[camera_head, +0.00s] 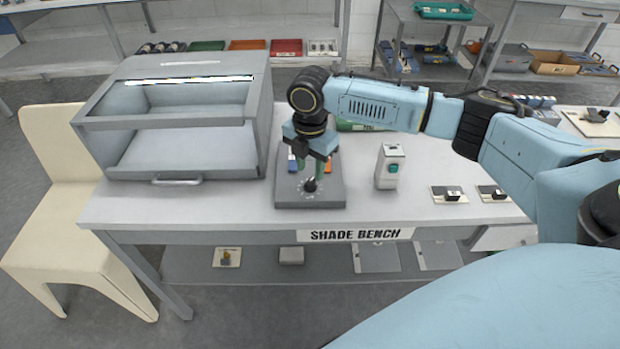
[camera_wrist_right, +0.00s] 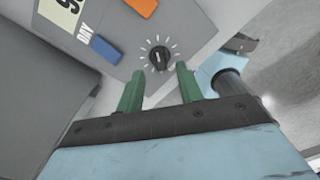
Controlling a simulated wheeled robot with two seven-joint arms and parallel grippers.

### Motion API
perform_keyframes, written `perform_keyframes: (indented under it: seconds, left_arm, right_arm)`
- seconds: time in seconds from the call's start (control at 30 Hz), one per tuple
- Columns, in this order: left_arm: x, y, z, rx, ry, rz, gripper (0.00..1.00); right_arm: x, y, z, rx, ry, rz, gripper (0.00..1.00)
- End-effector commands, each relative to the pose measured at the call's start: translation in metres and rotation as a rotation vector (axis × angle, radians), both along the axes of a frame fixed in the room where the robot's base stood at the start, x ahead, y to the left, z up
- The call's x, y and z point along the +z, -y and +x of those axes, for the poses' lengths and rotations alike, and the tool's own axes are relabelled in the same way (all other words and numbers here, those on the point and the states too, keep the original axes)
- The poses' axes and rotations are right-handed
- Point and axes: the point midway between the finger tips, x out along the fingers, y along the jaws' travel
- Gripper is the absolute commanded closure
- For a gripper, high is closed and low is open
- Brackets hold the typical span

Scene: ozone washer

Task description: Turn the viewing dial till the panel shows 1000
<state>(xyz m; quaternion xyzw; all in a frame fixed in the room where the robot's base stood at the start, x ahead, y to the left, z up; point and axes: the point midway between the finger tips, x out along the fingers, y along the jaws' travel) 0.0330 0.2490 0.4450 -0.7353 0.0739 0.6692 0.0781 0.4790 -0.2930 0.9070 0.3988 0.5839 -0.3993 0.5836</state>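The viewing dial is a black round knob (camera_head: 310,185) on a grey panel box (camera_head: 325,199) on the bench. In the right wrist view the dial (camera_wrist_right: 160,57) has a pale pointer mark and a ring of white ticks. My right gripper (camera_head: 308,178) points down over the box. Its green fingers are open, with the dial lined up between their tips in the wrist view (camera_wrist_right: 159,69); contact cannot be told. The panel display (camera_wrist_right: 62,12) is cut off by the frame edge, showing only part of a digit. My left gripper is not in view.
A blue button (camera_wrist_right: 106,50) and an orange button (camera_wrist_right: 142,6) sit on the panel. A grey open-fronted cabinet (camera_head: 190,178) stands left of the box. A white device (camera_head: 388,166) and small dark switches (camera_head: 452,195) lie to the right.

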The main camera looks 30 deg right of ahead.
Motion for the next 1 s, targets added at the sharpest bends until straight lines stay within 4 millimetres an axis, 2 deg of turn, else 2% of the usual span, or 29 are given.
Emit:
perform_keyframes:
  seconds: [0.03, 0.2, 0.4, 0.6, 0.67, 0.9, 1.0]
  left_arm:
    - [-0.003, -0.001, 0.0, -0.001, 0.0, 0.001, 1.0]
    - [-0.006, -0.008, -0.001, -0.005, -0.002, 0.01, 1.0]
    - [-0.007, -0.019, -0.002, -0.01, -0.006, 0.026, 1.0]
    - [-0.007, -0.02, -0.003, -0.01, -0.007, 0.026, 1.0]
    - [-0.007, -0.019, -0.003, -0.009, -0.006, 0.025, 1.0]
    - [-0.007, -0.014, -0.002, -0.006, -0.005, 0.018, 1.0]
    - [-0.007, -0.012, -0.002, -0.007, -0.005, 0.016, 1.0]
  right_arm:
    - [-0.011, 0.0, 0.0, 0.0, -0.003, -0.001, 0.64]
    - [-0.031, 0.0, 0.0, -0.001, -0.001, 0.0, 0.64]
    - [-0.039, 0.0, 0.0, 0.0, 0.0, -0.001, 0.64]
    - [-0.039, 0.0, 0.0, 0.0, 0.001, -0.001, 0.64]
    - [-0.039, 0.0, 0.0, 0.0, 0.001, -0.001, 0.69]
    - [-0.039, 0.0, 0.0, 0.0, 0.001, -0.001, 1.0]
    - [-0.039, 0.0, 0.0, 0.0, 0.0, 0.0, 1.0]
